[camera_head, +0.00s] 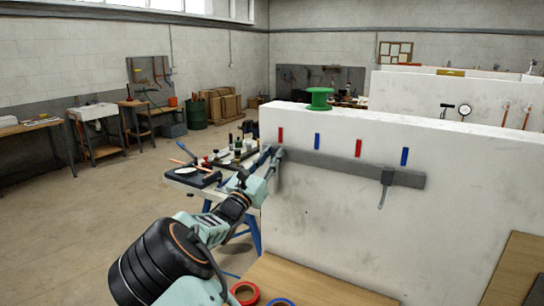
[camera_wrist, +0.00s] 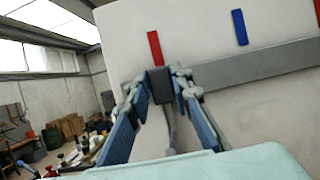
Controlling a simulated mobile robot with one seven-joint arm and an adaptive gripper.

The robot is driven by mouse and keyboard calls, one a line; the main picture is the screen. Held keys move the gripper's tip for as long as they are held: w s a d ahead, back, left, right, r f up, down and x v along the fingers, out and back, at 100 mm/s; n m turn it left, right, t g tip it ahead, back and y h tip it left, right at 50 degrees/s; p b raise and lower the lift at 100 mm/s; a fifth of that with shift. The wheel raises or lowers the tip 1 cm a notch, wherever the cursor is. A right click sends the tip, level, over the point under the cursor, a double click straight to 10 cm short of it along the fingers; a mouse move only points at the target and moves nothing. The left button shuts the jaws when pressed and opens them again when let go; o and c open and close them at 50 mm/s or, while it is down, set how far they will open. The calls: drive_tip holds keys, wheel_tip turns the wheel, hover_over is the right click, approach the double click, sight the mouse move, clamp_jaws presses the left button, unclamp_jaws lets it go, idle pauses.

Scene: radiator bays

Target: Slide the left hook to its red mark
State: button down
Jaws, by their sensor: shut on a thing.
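The left hook (camera_wrist: 161,86) is a dark grey block with a curved stem hanging below it, at the left end of the grey rail (camera_head: 330,167). My gripper (camera_head: 272,160) is shut on this block, with a finger on each side, as the wrist view shows (camera_wrist: 160,92). The left red mark (camera_head: 280,135) is on the white wall just above the rail. In the wrist view this red mark (camera_wrist: 154,48) stands directly above the block, roughly in line with it. In the head view my gripper hides part of the hook.
The right hook (camera_head: 387,178) hangs farther right on the rail. Two blue marks (camera_head: 317,141) (camera_head: 405,156) and another red mark (camera_head: 358,148) are above the rail. A green spool (camera_head: 319,98) stands on the wall top. Tape rolls (camera_head: 245,293) lie on a wooden surface below.

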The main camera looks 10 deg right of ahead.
drive_tip(key=c, duration=1.7)
unclamp_jaws()
drive_tip(key=shift+s, duration=0.1)
drive_tip(key=v, duration=1.2)
